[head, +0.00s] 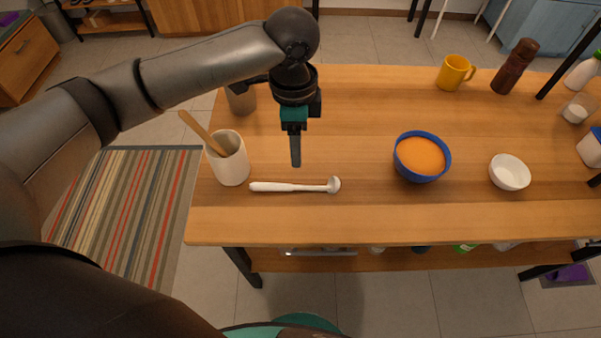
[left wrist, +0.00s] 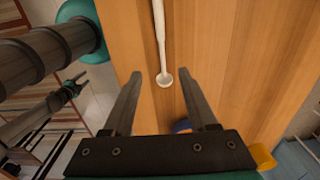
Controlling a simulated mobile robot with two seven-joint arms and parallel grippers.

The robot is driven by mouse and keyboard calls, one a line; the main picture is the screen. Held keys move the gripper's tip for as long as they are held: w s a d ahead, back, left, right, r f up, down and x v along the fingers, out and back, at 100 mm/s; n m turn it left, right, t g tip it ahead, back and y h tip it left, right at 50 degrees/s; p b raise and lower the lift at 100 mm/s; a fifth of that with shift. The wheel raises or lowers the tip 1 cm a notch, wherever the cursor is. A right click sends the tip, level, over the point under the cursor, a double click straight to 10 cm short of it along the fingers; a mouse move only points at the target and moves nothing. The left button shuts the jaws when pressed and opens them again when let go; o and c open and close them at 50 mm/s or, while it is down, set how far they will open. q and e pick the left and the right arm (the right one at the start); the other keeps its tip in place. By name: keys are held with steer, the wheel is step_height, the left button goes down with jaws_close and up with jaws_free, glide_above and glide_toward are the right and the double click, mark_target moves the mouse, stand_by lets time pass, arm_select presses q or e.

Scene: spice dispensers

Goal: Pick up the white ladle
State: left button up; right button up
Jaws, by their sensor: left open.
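The white ladle (head: 292,186) lies flat on the wooden table near its front edge, handle to the left and small round cup to the right. In the left wrist view the ladle (left wrist: 160,38) extends away from the camera, its cup lying in line with the gap between the fingers. My left gripper (head: 295,164) is above the table, behind the ladle in the head view, pointing down. Its two fingers (left wrist: 160,76) are apart with nothing held between them. My right gripper (left wrist: 74,86) shows small at the left of the wrist view, too small to tell its opening.
A white utensil holder (head: 232,166) with a wooden utensil stands left of the ladle. A blue bowl (head: 421,177) with orange contents and a white bowl (head: 510,172) are to the right. A yellow mug (head: 453,73) and a brown grinder (head: 515,66) stand farther back.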

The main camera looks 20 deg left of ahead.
arm_select(q)
steer(key=b, duration=0.3)
glide_above(294, 186)
step_height(294, 186, down, 9)
steer(key=shift+d+r, duration=0.1)
steer(key=shift+d, duration=0.05)
steer(key=shift+f, duration=0.45)
step_height(294, 186, down, 5)
steer(key=shift+f+b, duration=0.15)
steer(key=shift+b, duration=0.75)
jaws_close()
